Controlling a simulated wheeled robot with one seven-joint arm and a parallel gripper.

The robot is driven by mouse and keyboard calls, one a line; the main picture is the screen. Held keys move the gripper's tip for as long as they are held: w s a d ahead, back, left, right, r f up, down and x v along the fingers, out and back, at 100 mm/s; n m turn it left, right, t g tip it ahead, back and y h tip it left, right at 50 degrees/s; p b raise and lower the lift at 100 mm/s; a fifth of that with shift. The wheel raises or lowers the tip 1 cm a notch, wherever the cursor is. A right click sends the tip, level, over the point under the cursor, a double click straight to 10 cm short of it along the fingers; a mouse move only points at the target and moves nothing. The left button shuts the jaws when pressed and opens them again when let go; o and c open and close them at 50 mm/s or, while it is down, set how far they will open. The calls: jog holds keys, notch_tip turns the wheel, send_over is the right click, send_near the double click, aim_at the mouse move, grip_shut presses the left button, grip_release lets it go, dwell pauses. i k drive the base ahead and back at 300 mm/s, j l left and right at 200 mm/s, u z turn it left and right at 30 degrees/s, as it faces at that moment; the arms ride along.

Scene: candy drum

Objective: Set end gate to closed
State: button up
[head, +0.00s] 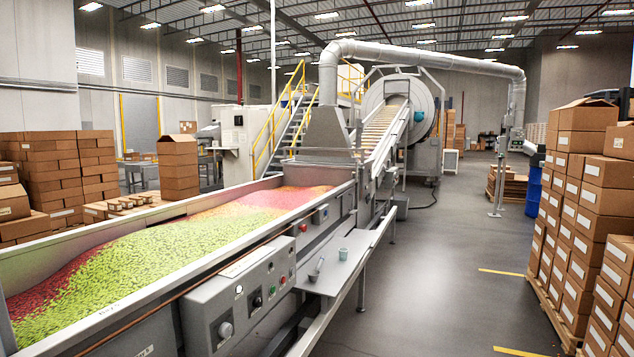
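A long metal trough (219,248) full of green, red, pink and orange candy runs from the lower left toward the back. My gripper is not in view.
A side shelf (342,262) with a scoop (316,269) and a small cup (343,254) juts out beside the trough. Stacked cartons (590,205) on a pallet stand at the right. The grey floor (440,270) between is clear. A large drum (402,105) stands behind.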

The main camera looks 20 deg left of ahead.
aim_at(295, 174)
jog(key=u, duration=0.15)
jog(key=i, duration=4.85)
jog(key=i+u, duration=0.1)
jog(key=i, duration=1.8)
jog(key=i+l, duration=0.1)
jog(key=i, duration=1.8)
jog(key=i+u, duration=0.35)
jog(key=u, duration=0.15)
